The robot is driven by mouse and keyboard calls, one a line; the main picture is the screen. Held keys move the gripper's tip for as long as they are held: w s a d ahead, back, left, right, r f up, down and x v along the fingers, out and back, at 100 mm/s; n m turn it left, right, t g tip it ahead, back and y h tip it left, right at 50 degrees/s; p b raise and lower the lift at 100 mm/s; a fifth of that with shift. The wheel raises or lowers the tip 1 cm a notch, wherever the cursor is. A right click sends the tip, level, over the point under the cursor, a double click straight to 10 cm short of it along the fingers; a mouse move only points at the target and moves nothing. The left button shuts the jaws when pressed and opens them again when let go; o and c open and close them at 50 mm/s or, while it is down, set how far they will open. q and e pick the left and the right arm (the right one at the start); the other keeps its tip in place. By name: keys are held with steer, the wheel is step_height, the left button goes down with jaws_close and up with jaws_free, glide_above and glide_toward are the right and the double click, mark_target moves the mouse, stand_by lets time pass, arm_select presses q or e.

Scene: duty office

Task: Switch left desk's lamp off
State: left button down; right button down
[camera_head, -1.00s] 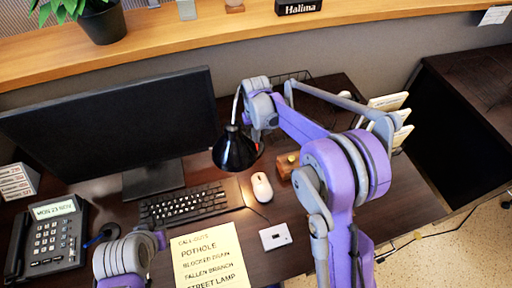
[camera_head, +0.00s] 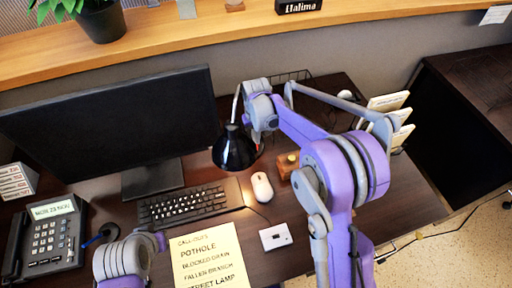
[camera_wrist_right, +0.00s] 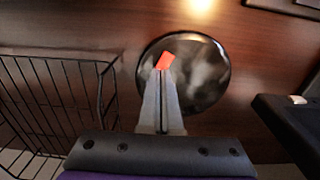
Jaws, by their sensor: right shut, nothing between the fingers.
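The desk lamp's black shade (camera_head: 236,150) hangs over the desk in the head view, with its stem rising behind it. In the right wrist view its round, glossy black base (camera_wrist_right: 208,82) rests on the wood, with a red switch (camera_wrist_right: 168,61) on it. My right gripper (camera_wrist_right: 163,76) is shut and empty. Its fingertips appear right at the red switch; I cannot tell whether they touch or press it. In the head view those fingertips are hidden behind my wrist and the lamp. Only a link of my left arm shows, at the bottom left.
A monitor (camera_head: 110,125), keyboard (camera_head: 190,204), mouse (camera_head: 262,187) and phone (camera_head: 45,238) occupy the desk. A note (camera_head: 210,256) and a small white box (camera_head: 275,236) lie in front. A wire basket (camera_wrist_right: 55,105) stands left of my gripper in the wrist view. A warm bright spot lights the wood.

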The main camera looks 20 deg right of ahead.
steer(key=shift+f+b, duration=0.3)
steer(key=shift+f, duration=0.2)
steer(key=shift+r, duration=0.1)
steer(key=shift+r+p, duration=1.85)
steer(key=shift+r, duration=1.65)
steer(key=s+d+r+t, duration=0.2)
steer(key=s+r, duration=0.6)
steer(key=s, duration=0.5)
steer(key=s+f+t, duration=0.2)
steer(key=s+t, duration=0.1)
steer(key=s, duration=1.1)
steer(key=shift+d+f, duration=0.15)
steer(key=shift+d, duration=0.3)
